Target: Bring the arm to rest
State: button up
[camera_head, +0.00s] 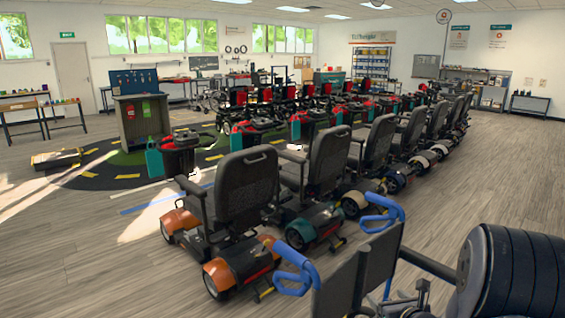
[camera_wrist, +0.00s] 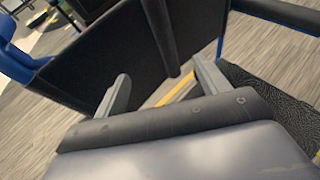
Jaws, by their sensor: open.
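In the wrist view my gripper (camera_wrist: 162,82) shows two grey fingers held apart, with nothing between them. Beyond the fingers is the dark back panel (camera_wrist: 105,62) of a blue-framed chair, with a black armrest (camera_wrist: 280,14) at upper right. I cannot tell whether the fingers touch the panel. In the head view, dark panels (camera_head: 336,290) and blue handles (camera_head: 381,212) show low in the picture, close to me. I cannot make out my gripper clearly in the head view.
An orange scooter with a black seat (camera_head: 247,190) and a green one (camera_head: 312,226) stand nearest in long rows. A grey cabinet (camera_head: 142,120) stands on a dark road-marked mat (camera_head: 100,172) at left. The wooden floor is open at left (camera_head: 70,245) and far right (camera_head: 500,165).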

jog(key=a+r+n+y+p, duration=0.1)
jog(key=a+r+p, duration=0.7)
jog(key=r, duration=0.5)
jog(key=shift+s+a+y+p, duration=0.3)
jog(key=shift+s+a+p, duration=0.1)
jog(key=shift+p, duration=1)
jog(key=shift+n, duration=0.3)
